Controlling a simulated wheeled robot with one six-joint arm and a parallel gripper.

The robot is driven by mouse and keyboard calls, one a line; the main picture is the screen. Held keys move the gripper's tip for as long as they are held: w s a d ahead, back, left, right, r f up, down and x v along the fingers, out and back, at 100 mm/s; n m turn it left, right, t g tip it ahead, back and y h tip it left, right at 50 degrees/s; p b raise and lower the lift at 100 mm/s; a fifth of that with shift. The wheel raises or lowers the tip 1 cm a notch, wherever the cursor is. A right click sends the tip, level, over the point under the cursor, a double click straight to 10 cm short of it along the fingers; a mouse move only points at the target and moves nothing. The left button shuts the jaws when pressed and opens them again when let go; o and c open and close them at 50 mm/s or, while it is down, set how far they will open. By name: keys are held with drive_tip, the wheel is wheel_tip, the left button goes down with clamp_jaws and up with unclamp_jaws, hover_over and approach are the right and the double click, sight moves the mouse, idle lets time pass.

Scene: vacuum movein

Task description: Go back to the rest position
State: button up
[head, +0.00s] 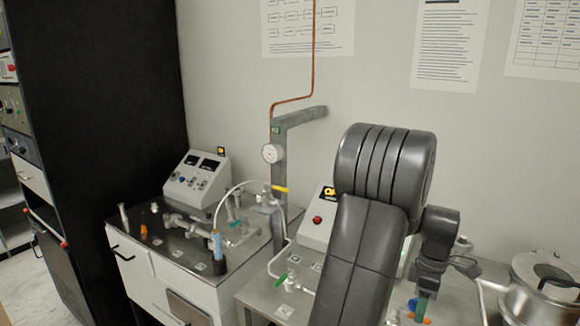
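My grey arm rises from the bottom and bends over the right bench. My gripper (428,284) hangs at its end, pointing down over the right bench (255,292). A small green upright piece (421,306) shows right below the fingertips, with blue and orange bits beside it. I cannot tell whether the fingers hold it or are only above it. My arm hides much of the bench's middle.
A left bench (150,258) carries a meter box (196,178), metal pipework and a blue-topped tube (217,245). A grey post (279,200) with a gauge (270,153) stands between benches. A steel vessel (545,285) stands right of my gripper. A black cabinet (100,90) is far left.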

drive_tip(key=shift+s+f, duration=0.1)
drive_tip(key=shift+f, duration=0.25)
wheel_tip(320, 180, up, 14)
drive_tip(key=w+d, duration=0.1)
drive_tip(key=w, duration=0.2)
drive_tip(key=s+f, duration=0.1)
drive_tip(key=f, duration=0.3)
drive_tip(key=s+f, duration=0.1)
drive_tip(key=f, duration=0.4)
drive_tip(key=s+a+f, duration=0.1)
drive_tip(key=f, duration=0.4)
drive_tip(key=shift+s+f+m, duration=0.1)
drive_tip(key=shift+m, duration=0.2)
drive_tip(key=shift+s+a+m, duration=0.3)
drive_tip(key=shift+s+m, duration=0.05)
drive_tip(key=shift+m, duration=0.45)
